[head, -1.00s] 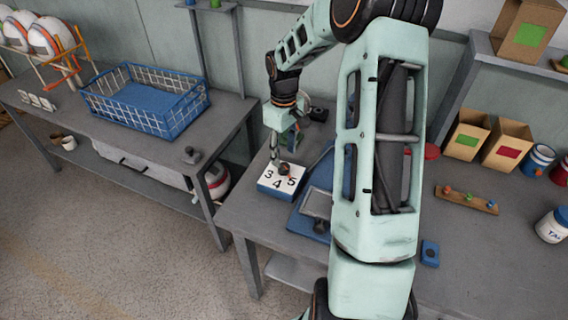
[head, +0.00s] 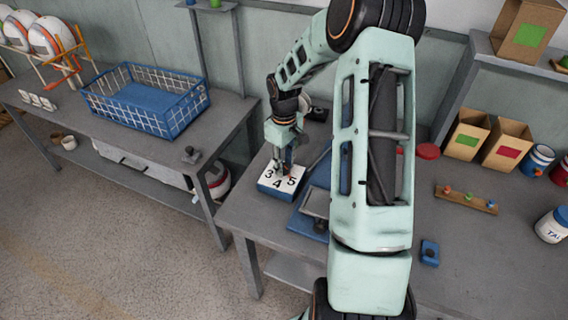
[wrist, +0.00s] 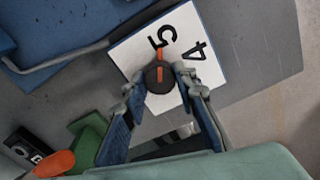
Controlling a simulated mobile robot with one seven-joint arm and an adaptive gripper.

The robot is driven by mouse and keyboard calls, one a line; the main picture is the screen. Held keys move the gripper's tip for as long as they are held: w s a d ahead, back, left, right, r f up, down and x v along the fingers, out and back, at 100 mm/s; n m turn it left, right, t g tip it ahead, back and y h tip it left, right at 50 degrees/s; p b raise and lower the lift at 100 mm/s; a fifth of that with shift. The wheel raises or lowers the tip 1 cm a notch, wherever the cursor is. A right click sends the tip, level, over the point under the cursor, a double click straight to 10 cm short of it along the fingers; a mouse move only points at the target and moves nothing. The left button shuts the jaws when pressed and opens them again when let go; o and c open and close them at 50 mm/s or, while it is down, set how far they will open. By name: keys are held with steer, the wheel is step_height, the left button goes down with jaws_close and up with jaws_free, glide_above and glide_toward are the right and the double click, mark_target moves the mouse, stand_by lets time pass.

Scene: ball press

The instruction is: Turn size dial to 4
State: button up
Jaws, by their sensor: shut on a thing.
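The size dial is a black knob (wrist: 159,78) with an orange pointer. It sits on a white plate (wrist: 122,55) marked 3, 4 and 5. In the wrist view the pointer is directed at the 5, with the 4 to its right; the 3 is out of sight there. In the head view the plate tops a blue box (head: 273,190) on the workbench. My gripper (wrist: 158,82) is over the plate, its two fingers on either side of the knob and shut on it. In the head view my gripper (head: 284,168) hides most of the knob.
A blue press base (head: 302,222) with a grey part stands right beside the dial box. A blue block (head: 430,253) and a wooden rack of colored pegs (head: 466,198) lie to the right. A blue wire basket (head: 145,100) stands on the left table, across a gap.

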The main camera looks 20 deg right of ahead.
steer(key=shift+c, duration=1.1)
steer(key=shift+m, duration=0.3)
steer(key=m+b, duration=0.2)
steer(key=m, duration=0.2)
steer(key=shift+b, duration=0.4)
steer(key=m+b, duration=0.1)
steer(key=m, duration=0.3)
steer(key=shift+m+b, duration=0.4)
steer(key=shift+m, duration=1.1)
steer(key=o, duration=1.2)
steer(key=shift+c, duration=0.2)
